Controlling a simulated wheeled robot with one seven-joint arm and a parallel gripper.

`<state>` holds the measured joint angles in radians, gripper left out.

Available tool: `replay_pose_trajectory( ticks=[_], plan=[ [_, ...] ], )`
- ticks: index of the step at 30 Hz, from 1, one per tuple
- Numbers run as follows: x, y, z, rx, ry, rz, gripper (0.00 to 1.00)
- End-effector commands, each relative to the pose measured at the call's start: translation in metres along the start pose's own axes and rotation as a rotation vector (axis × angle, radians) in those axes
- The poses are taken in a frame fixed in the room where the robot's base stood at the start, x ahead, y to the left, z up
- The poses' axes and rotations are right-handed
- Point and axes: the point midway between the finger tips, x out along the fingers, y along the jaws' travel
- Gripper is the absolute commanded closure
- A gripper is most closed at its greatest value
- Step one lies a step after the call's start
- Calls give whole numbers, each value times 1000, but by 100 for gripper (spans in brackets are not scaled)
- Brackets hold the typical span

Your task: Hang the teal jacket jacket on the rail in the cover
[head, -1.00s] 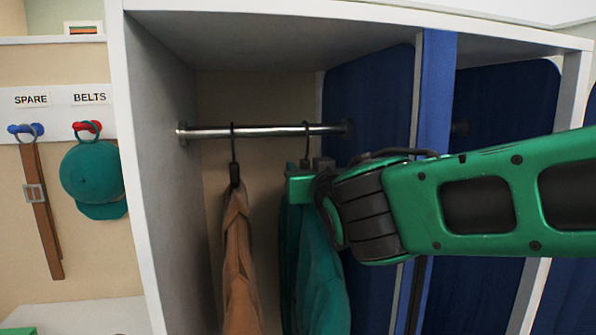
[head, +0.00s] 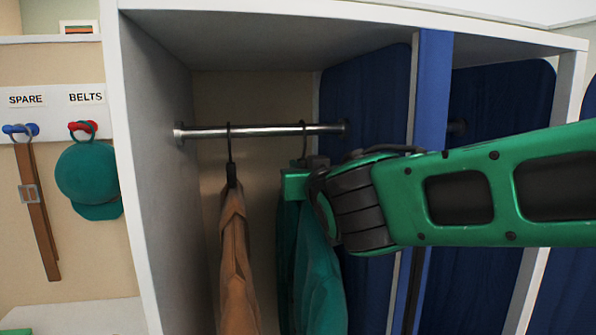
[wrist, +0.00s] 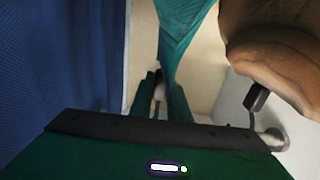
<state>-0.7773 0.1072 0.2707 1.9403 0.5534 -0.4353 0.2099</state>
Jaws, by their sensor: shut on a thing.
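The teal jacket (head: 318,285) hangs upright below my gripper (head: 298,182) in the open wardrobe bay, right of a brown jacket. My gripper is shut on its hanger, just under the hook (head: 304,140). The hook's top shows at the height of the metal rail (head: 265,130) and seems to loop over it; whether it bears on the rail cannot be told. In the wrist view, my gripper's fingers (wrist: 160,95) are close together, with the teal jacket (wrist: 182,35) beyond them. The hanger's shoulders are mostly hidden.
The brown jacket (head: 236,265) hangs from the rail close on the left; it also shows in the wrist view (wrist: 275,45). A blue panel (head: 362,110) and a blue divider (head: 430,90) stand close on the right. A teal cap (head: 88,175) and a brown belt (head: 38,220) hang outside, far left.

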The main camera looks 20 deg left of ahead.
Motion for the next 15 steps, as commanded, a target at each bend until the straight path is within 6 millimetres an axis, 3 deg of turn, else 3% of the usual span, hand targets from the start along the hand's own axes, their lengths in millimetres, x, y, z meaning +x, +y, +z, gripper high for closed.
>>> replay_pose_trajectory(
  ticks=[15],
  plan=[
    [0, 0, -22, 1, 5, -1, 100]
  ],
)
